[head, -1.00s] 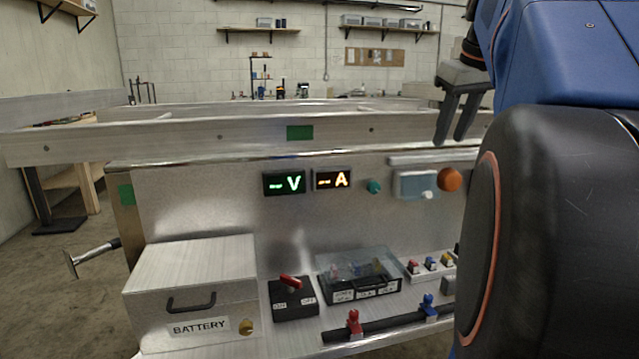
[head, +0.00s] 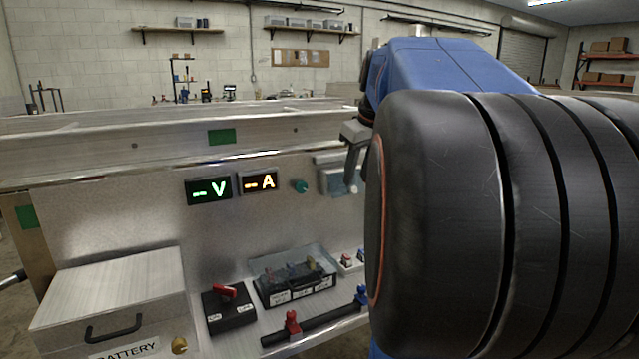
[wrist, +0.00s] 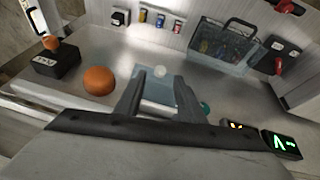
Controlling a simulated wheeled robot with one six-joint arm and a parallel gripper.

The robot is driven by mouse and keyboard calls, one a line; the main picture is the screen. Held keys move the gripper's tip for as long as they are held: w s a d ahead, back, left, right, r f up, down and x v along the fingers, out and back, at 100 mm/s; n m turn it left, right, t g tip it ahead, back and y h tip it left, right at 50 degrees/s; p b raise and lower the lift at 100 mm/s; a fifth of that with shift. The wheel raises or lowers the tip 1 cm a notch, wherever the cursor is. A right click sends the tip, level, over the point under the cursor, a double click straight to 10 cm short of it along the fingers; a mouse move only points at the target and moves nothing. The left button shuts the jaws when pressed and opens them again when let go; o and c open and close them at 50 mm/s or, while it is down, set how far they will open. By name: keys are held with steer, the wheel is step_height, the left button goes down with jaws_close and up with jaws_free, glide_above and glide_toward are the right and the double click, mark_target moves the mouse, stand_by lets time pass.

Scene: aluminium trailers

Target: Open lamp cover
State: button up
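The lamp cover appears to be a pale blue see-through box with a white knob on the upright panel; I see this cover (head: 331,184) in the head view, partly hidden by my arm. In the wrist view the cover (wrist: 152,91) lies just past my fingertips, with its white knob (wrist: 160,71) beyond them in the gap. My gripper (wrist: 157,84) is open, one finger on each side in that picture. In the head view my gripper (head: 352,178) hangs in front of the cover. I cannot tell whether the fingers touch it.
An orange dome (wrist: 98,80) sits beside the cover. Below are a clear-lidded box (head: 300,275), a red switch (head: 226,292) and the battery box (head: 110,290).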

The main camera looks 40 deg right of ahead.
mark_target(355, 192)
steer(key=shift+x, duration=1.95)
jaws_close()
